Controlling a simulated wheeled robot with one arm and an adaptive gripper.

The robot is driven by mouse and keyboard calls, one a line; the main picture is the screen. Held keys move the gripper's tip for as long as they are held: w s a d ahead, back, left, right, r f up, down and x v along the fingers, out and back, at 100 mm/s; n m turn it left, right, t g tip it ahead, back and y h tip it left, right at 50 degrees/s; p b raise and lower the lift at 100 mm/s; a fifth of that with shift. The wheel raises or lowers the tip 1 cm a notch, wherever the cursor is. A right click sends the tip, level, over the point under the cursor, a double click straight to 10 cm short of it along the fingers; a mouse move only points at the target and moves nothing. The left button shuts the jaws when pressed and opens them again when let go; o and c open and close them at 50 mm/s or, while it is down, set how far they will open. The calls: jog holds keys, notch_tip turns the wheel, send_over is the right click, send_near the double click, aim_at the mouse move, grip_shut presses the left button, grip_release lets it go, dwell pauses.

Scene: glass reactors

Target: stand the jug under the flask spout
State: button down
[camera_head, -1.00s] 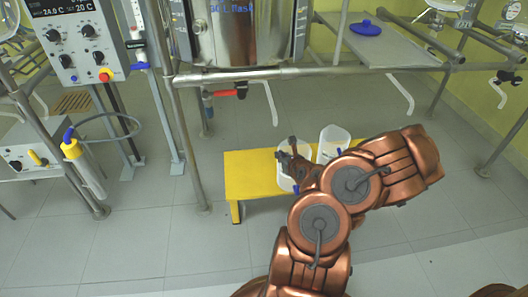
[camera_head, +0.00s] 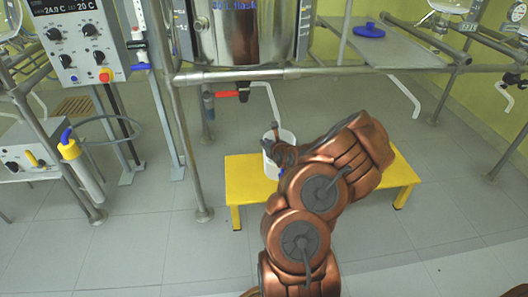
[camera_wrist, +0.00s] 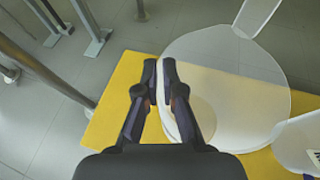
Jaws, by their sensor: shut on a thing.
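A white translucent jug (camera_head: 270,168) is at the left part of the yellow bench, partly hidden behind my arm. In the wrist view the jug (camera_wrist: 225,65) is seen from above, with its round mouth large at centre right. My gripper (camera_wrist: 163,68) is shut on the jug's near left side; the exact grip point is hard to make out. The steel flask (camera_head: 240,35) hangs above and behind. A bent white spout tube (camera_head: 268,98) comes down from it to the jug's top; in the wrist view it ends at the far rim. I cannot tell whether the jug touches the bench.
The yellow bench (camera_head: 245,190) stands on the tiled floor. A second jug (camera_wrist: 298,148) is close at the right in the wrist view. Steel frame poles (camera_head: 190,150) rise at the left. Another white tube (camera_head: 405,95) hangs at the right.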

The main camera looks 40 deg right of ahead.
jog(key=shift+w+d, duration=0.15)
jog(key=shift+w, duration=0.45)
notch_tip(320, 180, down, 4)
jog(key=shift+r+b, duration=0.25)
jog(key=shift+b, duration=0.9)
jog(key=c, duration=1.3)
grip_release()
jog(key=shift+p+v, duration=2.3)
jog(key=shift+v, duration=3.75)
